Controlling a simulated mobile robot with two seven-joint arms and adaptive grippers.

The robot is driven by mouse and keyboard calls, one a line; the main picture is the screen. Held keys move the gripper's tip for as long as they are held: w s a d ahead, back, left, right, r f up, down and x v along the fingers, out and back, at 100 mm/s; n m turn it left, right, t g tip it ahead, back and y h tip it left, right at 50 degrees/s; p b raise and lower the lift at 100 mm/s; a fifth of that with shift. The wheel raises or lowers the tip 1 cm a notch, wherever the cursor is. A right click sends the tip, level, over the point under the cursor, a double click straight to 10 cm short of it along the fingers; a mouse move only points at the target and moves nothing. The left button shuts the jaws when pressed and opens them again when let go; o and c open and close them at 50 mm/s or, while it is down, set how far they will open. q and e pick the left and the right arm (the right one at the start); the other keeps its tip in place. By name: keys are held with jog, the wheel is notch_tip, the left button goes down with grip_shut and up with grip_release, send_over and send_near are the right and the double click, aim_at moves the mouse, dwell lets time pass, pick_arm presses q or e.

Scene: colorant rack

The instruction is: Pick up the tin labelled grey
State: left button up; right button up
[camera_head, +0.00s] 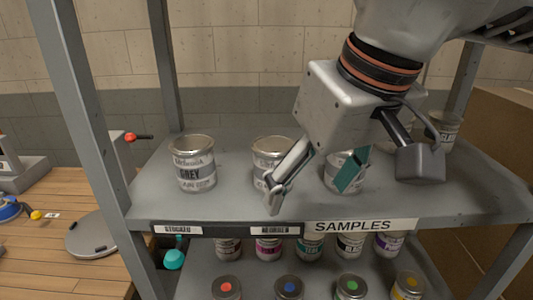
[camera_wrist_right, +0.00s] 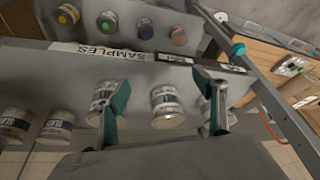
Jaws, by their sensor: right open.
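The grey tin (camera_head: 194,170) stands upright at the left of the upper shelf, its white label reading GREY. In the right wrist view the tin at the far right (camera_wrist_right: 210,113) appears to be it, partly hidden by a finger. My right gripper (camera_head: 311,196) is open and empty, to the right of the grey tin and apart from it. Its fingers also show in the right wrist view (camera_wrist_right: 160,82), with a neighbouring tin (camera_wrist_right: 166,108) seen between them. My left gripper is not in view.
A second tin (camera_head: 270,152) stands close right of the grey one, and a third (camera_head: 337,178) sits behind my finger. More tins (camera_head: 443,130) stand at the right. Several tins fill the lower shelf. A rack post (camera_head: 84,110) rises at the left.

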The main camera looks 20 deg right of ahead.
aim_at(274, 145)
jog(key=w, duration=0.4)
jog(key=w+a+p, duration=0.1)
jog(key=w, duration=0.3)
jog(key=w+p, duration=0.1)
jog(key=w, duration=0.2)
jog(key=shift+w+a+r, duration=0.25)
jog(key=shift+w, duration=0.15)
jog(key=shift+x, duration=2.55)
jog(key=shift+w, duration=0.15)
jog(key=c, duration=1.5)
